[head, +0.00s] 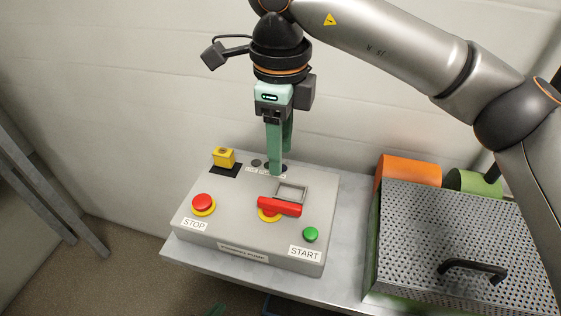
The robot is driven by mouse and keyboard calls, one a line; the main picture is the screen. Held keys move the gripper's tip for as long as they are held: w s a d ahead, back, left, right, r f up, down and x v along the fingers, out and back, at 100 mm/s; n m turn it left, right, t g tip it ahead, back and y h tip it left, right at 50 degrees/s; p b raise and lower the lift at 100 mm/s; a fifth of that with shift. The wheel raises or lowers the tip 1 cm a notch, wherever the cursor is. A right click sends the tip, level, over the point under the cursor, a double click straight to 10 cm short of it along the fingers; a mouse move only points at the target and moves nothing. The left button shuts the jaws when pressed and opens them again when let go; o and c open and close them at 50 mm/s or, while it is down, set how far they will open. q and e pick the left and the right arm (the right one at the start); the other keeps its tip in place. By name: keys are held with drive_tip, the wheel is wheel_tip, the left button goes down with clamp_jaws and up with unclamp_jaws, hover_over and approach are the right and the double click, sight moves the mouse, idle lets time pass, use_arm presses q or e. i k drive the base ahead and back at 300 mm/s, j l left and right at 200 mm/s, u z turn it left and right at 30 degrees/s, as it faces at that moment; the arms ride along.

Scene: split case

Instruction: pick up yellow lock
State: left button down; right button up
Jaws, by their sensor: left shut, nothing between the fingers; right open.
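The yellow lock (224,157) sits on a black patch at the back left of the grey control box (240,222). My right gripper (280,162) comes down from above with its green fingers pointing at the back of the box. It is open and empty, to the right of the lock and apart from it. The fingers partly hide a dark round spot and a label behind them. Only a green tip of my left gripper (216,310) shows at the bottom edge, well below the lock and in front of the table; it is shut and empty.
The box carries a red STOP button (203,203), a red rotary handle (280,206), a small rectangular frame (291,192) and a green START button (310,234). A perforated metal cover (450,230) with a black handle stands right, before orange (408,169) and green cylinders.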

sight(223, 157)
drive_tip(key=k, duration=1)
